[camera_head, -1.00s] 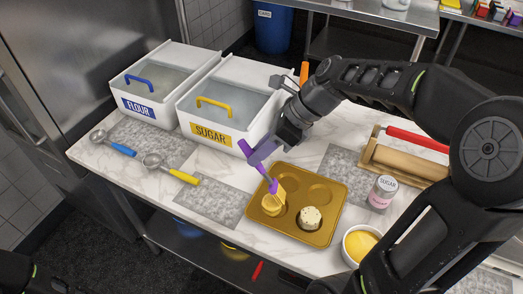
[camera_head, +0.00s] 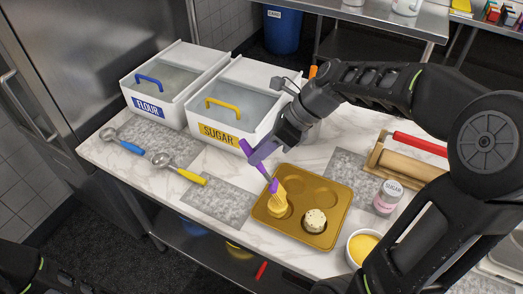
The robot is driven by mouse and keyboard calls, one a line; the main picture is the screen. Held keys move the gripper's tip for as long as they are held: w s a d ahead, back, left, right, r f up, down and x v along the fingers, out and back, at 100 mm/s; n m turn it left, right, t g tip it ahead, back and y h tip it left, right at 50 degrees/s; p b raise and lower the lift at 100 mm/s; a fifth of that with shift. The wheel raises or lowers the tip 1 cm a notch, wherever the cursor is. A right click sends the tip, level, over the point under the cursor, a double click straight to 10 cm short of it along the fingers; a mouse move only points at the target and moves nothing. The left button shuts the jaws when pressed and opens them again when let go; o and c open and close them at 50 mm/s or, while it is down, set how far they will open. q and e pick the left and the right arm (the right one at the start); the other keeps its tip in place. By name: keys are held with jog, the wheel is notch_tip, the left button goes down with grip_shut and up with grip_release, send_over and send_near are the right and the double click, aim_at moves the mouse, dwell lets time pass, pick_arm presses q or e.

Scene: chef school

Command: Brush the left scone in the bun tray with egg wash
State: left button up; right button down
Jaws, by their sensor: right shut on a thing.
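The gold bun tray (camera_head: 328,240) lies on the marble counter with two scones in its front wells. The left scone (camera_head: 277,208) looks yellow and glossy. The right scone (camera_head: 315,220) is pale with dark specks. My right gripper (camera_head: 270,150) is shut on the purple brush (camera_head: 268,178), above the tray's left side. The brush's yellow bristles point down onto the left scone and hide part of it; they appear to touch it. A white bowl of yellow egg wash (camera_head: 363,246) stands right of the tray, partly behind my arm. My left gripper is not in view.
A flour bin (camera_head: 150,110) and a sugar bin (camera_head: 221,138) stand at the back left. Two measuring scoops, blue (camera_head: 131,147) and yellow (camera_head: 192,177), lie in front. A pink-white sugar shaker (camera_head: 387,197) and a rolling pin (camera_head: 411,166) are right of the tray.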

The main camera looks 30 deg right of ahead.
jog(key=shift+d, duration=0.1)
jog(key=shift+s+d+p, duration=0.3)
jog(key=shift+s, duration=0.2)
dwell(0.3)
jog(key=shift+r, duration=3)
